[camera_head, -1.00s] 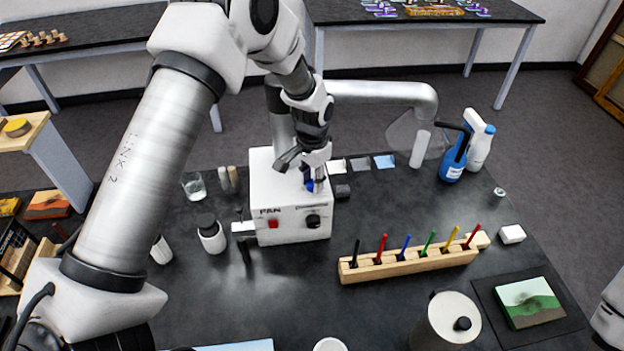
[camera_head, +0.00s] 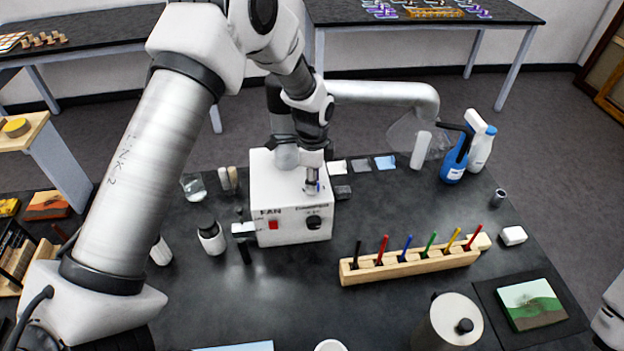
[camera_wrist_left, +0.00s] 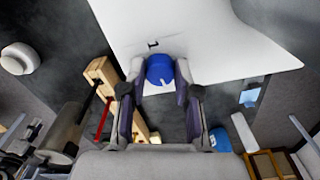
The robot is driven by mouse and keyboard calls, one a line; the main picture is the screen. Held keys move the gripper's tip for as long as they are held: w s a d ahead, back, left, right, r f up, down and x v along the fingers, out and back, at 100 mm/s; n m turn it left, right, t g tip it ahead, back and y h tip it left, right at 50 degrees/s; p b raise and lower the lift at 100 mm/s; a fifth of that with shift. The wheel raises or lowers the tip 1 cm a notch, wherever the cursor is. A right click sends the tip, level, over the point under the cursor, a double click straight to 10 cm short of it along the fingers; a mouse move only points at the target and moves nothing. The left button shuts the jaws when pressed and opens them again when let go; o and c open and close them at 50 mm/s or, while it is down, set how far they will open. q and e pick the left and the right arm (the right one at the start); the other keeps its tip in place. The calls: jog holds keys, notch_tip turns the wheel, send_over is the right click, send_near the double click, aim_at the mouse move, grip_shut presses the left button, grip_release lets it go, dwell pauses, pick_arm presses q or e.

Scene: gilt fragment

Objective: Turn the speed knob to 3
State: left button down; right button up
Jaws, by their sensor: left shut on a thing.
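The white fan box (camera_head: 288,205) stands on the dark table, with a FAN label, a red switch (camera_head: 273,225) and a black knob (camera_head: 313,222) on its front. A blue knob with a white pointer mark sits on the box's top; it shows in the left wrist view (camera_wrist_left: 160,68). My left gripper (camera_head: 312,186) points down over the box top with its fingers (camera_wrist_left: 159,88) closed on both sides of the blue knob. In the head view the fingers mostly hide this knob.
A wooden rack (camera_head: 415,260) with several coloured sticks stands right of the box. A metal canister (camera_head: 446,322) is in front. A grey duct (camera_head: 385,93) runs behind my arm.

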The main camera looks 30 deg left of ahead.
pick_arm(q)
jog(key=shift+s+f+m, duration=0.2)
jog(key=shift+f+m, duration=0.05)
jog(key=shift+m, duration=0.35)
jog(key=c, duration=1)
grip_release()
jog(key=shift+o, duration=0.9)
jog(key=shift+w+d, duration=0.15)
jog(key=shift+w, duration=0.05)
jog(key=shift+r, duration=0.1)
notch_tip(320, 180, up, 12)
